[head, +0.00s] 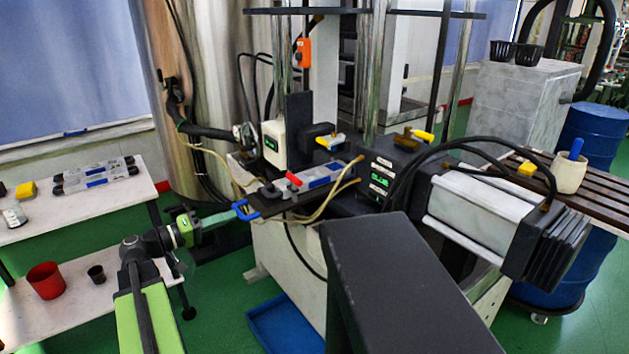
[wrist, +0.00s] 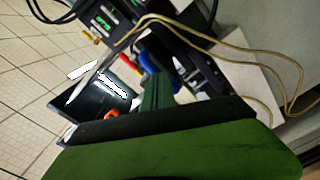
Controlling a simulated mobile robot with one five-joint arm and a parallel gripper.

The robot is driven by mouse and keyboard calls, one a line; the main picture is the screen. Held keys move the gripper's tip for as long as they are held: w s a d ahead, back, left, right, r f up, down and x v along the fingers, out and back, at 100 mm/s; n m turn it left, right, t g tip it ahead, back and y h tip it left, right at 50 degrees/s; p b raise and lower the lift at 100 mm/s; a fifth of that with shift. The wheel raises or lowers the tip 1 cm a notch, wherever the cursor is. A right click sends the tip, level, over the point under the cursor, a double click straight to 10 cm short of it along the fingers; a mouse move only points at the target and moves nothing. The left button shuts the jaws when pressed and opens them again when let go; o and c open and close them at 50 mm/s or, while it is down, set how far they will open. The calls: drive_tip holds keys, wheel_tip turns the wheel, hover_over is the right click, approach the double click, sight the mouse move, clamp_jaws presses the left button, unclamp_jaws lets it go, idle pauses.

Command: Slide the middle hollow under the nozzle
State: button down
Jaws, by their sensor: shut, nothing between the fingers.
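The slide (head: 285,200) is a flat dark bar lying on the machine's front ledge, with a blue handle (head: 245,210) at its left end. A grey and blue block with a red lever (head: 293,180) sits over it. The hollows cannot be made out, and I cannot tell the nozzle from the dark parts above. My gripper (head: 228,220) is shut and empty, just left of the blue handle. In the wrist view its green fingers (wrist: 158,92) point at the blue handle (wrist: 148,68), with the red lever (wrist: 125,62) beyond. Whether they touch the handle is unclear.
Tan hoses (head: 330,205) loop around the slide. A large motor housing (head: 475,215) is at the right. A blue tray (head: 285,322) lies on the green floor below.

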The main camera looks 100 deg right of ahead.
idle(0.4)
drive_tip(key=shift+x, duration=3.75)
drive_tip(key=v, duration=0.7)
